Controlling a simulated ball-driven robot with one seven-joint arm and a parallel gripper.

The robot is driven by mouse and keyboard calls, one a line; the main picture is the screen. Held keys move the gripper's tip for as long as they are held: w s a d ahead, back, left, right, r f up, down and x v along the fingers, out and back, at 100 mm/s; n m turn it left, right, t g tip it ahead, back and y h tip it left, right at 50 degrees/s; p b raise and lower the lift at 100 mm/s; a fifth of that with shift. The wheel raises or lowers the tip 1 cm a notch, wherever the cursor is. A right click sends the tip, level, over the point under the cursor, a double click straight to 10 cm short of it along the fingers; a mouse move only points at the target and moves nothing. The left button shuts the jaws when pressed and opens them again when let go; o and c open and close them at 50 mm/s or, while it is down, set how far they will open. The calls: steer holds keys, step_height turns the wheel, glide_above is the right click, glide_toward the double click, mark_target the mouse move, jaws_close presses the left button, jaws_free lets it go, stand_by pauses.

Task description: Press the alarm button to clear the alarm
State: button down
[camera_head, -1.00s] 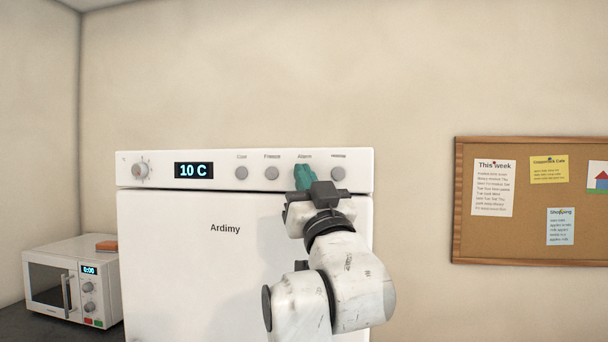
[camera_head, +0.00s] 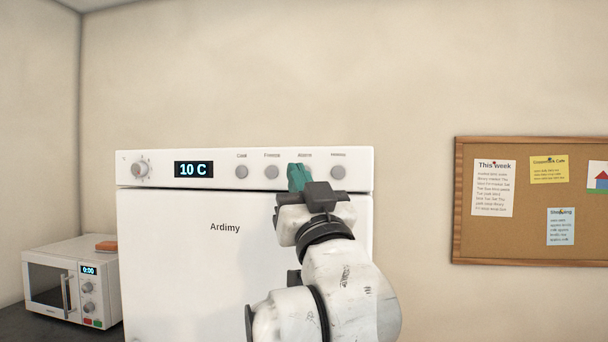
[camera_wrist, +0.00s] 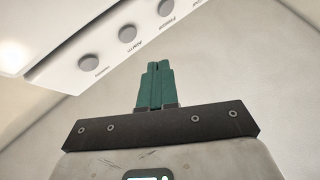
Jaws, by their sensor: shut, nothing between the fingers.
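The white appliance marked Ardimy has a top panel (camera_head: 218,158) with a knob, a lit display (camera_head: 193,170) reading 10 C and a row of round grey buttons. In the head view the alarm button, under the Alarm label (camera_head: 304,156), is mostly hidden behind my fingers. The wrist view shows the alarm button (camera_wrist: 127,34) whole, between the other buttons and apart from my fingertips. My gripper (camera_head: 298,168) has teal fingers shut together with nothing between them, pointing up in front of the panel. In the wrist view my gripper (camera_wrist: 157,66) is clear of the panel.
The freeze button (camera_head: 272,172) is just left of my fingers, and another button (camera_head: 338,173) is to the right. A microwave (camera_head: 70,280) with an orange item on top stands at the lower left. A corkboard (camera_head: 530,240) hangs on the right wall area.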

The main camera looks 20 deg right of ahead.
steer(key=shift+s+a, duration=0.5)
steer(key=shift+s, duration=0.25)
stand_by(0.3)
steer(key=s+d+f+g, duration=0.2)
steer(key=f+g, duration=0.2)
steer(key=f, duration=1.1)
steer(key=s+d+f+g+y, duration=0.1)
steer(key=s+d+f+g, duration=0.3)
steer(key=f, duration=1)
steer(key=w+d+f+g, duration=0.1)
steer(key=f+g, duration=0.4)
steer(key=f, duration=1)
steer(key=s+f+g, duration=0.3)
steer(key=s+f, duration=0.4)
steer(key=s, duration=0.3)
steer(key=s+d+f+g, duration=0.1)
steer(key=s+f+g, duration=0.3)
steer(key=s+f, duration=0.3)
steer(key=s+f+g+y, duration=0.1)
steer(key=s+f+g, duration=0.3)
steer(key=s+f, duration=0.4)
steer(key=s, duration=0.6)
steer(key=shift+s+d, duration=0.15)
steer(key=shift+d, duration=0.05)
